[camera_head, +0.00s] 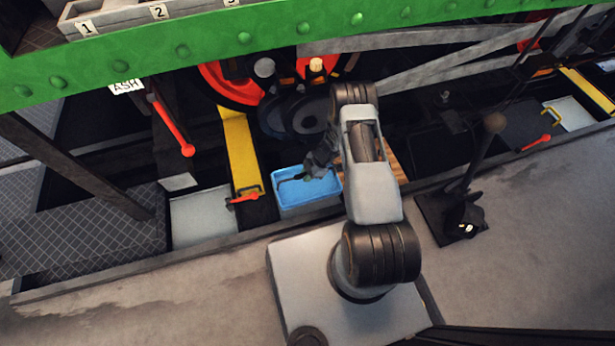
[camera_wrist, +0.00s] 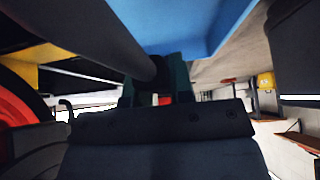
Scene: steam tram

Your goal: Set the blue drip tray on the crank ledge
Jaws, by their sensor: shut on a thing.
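The blue drip tray (camera_head: 308,192) is a shallow open box, left of my forearm in the head view and below the dark wheel parts. My gripper (camera_head: 316,168) reaches over its upper right side and is shut on it; the fingertips are partly hidden. In the wrist view the tray's blue wall (camera_wrist: 190,25) fills the top, and a dark bar runs down to my fingers (camera_wrist: 157,90). I cannot tell whether the tray touches anything below. A wooden slab (camera_head: 398,158) shows partly behind my arm; I cannot tell which surface is the crank ledge.
Red wheels (camera_head: 222,84) and dark round parts (camera_head: 306,112) lie beyond the tray. A yellow bar (camera_head: 240,150) and a red-ended lever (camera_head: 172,125) are to its left. A tall floor lever (camera_head: 482,155) stands right of my arm. A green riveted beam (camera_head: 200,45) crosses above.

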